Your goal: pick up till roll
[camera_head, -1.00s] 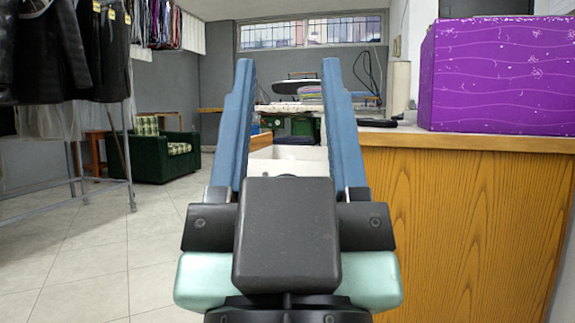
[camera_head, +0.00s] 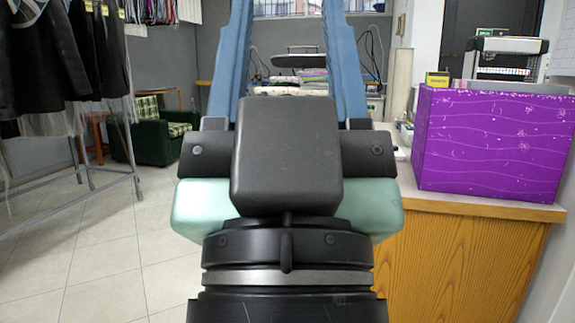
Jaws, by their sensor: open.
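My gripper (camera_head: 287,20) is open, its two blue fingers pointing away from me and up past the top of the view. Nothing shows held between the fingers; the far ironing area is seen through the gap. I cannot make out a till roll. The counter (camera_head: 478,203) stands to the right of my gripper, and part of its top is hidden behind my gripper and the purple box.
A purple box (camera_head: 490,145) stands on the counter, with a small yellow sign (camera_head: 437,80) and a grey-white machine (camera_head: 508,58) behind it. Dark garments (camera_head: 65,60) hang on a rack at left. A green armchair (camera_head: 150,138) stands behind.

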